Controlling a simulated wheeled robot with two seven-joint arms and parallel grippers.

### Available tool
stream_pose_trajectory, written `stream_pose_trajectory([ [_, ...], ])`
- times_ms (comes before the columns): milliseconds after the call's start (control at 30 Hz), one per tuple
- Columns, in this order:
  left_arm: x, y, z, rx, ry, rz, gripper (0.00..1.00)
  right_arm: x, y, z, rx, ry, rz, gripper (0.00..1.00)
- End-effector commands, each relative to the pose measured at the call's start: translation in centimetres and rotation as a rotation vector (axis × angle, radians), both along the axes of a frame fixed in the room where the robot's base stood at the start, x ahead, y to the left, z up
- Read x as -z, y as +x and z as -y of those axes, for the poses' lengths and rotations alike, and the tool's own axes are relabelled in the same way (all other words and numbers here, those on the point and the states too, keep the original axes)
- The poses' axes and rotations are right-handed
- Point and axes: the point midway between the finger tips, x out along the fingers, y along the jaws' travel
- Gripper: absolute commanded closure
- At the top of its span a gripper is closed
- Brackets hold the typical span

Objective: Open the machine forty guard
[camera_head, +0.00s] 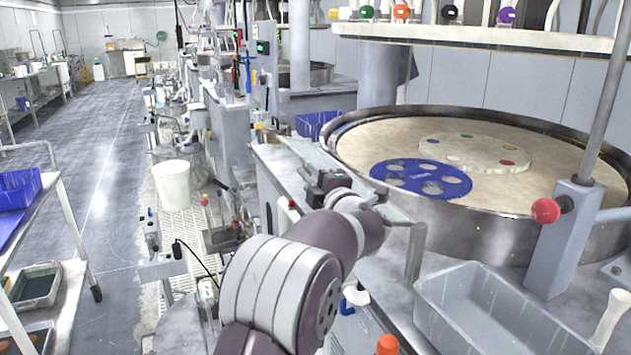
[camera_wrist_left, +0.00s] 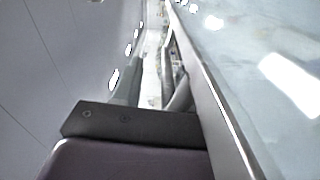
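The guard seems to be the long, thin grey panel (camera_head: 393,208) along the near left rim of the big round polishing machine (camera_head: 480,228); its right end bends down to the bench. My left arm reaches up from the bottom, and my left gripper (camera_head: 318,186) is at the panel's outer side, partly hidden by my wrist. In the left wrist view, two grey fingers (camera_wrist_left: 155,92) stand apart with a bright gap between them. A long panel edge (camera_wrist_left: 208,100) runs close beside the right finger; I cannot tell whether they touch. My right gripper is not in view.
A blue holed disc (camera_head: 380,170) and a pale disc (camera_head: 465,139) lie on the platen. A red-knobbed post (camera_head: 567,235) and grey bin (camera_head: 440,292) stand at the right. A white bucket (camera_head: 172,187) is at the left, beside an open aisle (camera_head: 105,200).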

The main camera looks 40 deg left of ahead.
Motion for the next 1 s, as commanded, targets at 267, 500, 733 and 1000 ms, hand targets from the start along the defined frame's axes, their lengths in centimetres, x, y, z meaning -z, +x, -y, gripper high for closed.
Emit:
stream_pose_trajectory([
  [267,0.0,-1.3,2.4,0.004,0.000,0.002,0.60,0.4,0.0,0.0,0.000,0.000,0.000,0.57],
  [500,0.0,-4.6,8.1,0.006,0.000,0.002,0.60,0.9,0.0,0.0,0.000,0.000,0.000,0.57],
  [733,0.0,-6.3,10.8,0.001,0.000,0.001,0.60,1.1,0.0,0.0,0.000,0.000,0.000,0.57],
  [1000,0.0,-6.5,10.9,0.000,0.000,0.000,0.63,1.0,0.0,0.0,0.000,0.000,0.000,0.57],
])
